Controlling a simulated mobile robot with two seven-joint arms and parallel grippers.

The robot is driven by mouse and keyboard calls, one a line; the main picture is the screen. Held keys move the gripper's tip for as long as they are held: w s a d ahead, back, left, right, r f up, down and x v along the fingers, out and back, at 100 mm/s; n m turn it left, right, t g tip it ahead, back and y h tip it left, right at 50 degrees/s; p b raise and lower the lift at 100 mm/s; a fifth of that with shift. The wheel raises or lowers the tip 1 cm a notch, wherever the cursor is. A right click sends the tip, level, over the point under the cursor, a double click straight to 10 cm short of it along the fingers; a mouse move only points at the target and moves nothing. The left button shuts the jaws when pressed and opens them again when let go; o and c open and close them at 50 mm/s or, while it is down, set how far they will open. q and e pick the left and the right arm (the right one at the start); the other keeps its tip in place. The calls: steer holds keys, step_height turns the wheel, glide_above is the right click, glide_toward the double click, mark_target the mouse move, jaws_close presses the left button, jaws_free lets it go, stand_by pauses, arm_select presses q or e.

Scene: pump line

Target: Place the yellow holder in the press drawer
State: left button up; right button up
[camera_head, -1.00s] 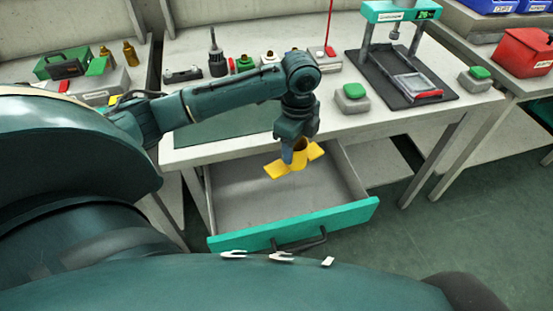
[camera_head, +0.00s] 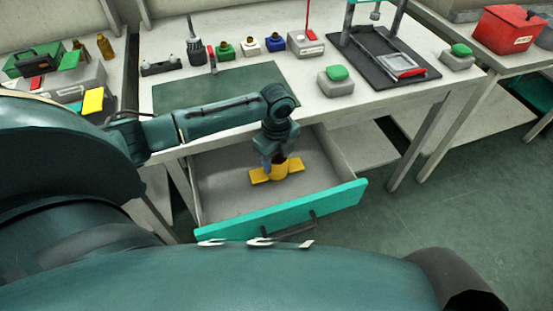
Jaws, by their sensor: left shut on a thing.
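The yellow holder (camera_head: 281,171) has a round cup in the middle and a flat wing on each side. My left gripper (camera_head: 273,165) points down and is shut on the holder's cup. The holder is low inside the open press drawer (camera_head: 225,197), level, over its grey floor; I cannot tell whether it touches the floor. The drawer has a teal front with a dark handle and holds nothing else that I see. My right gripper is not in view.
The table (camera_head: 300,99) above the drawer carries a green mat (camera_head: 217,88), several small coloured holders, a grey block with a green button (camera_head: 336,74) and a press stand (camera_head: 385,60). A red box (camera_head: 508,29) stands on the right table. The drawer floor around the holder is clear.

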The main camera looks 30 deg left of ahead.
arm_select(q)
steer(key=shift+f, duration=0.3)
steer(key=o, duration=1)
steer(key=shift+o, duration=0.2)
step_height(320, 180, up, 12)
steer(key=p, duration=0.1)
steer(key=shift+p, duration=0.3)
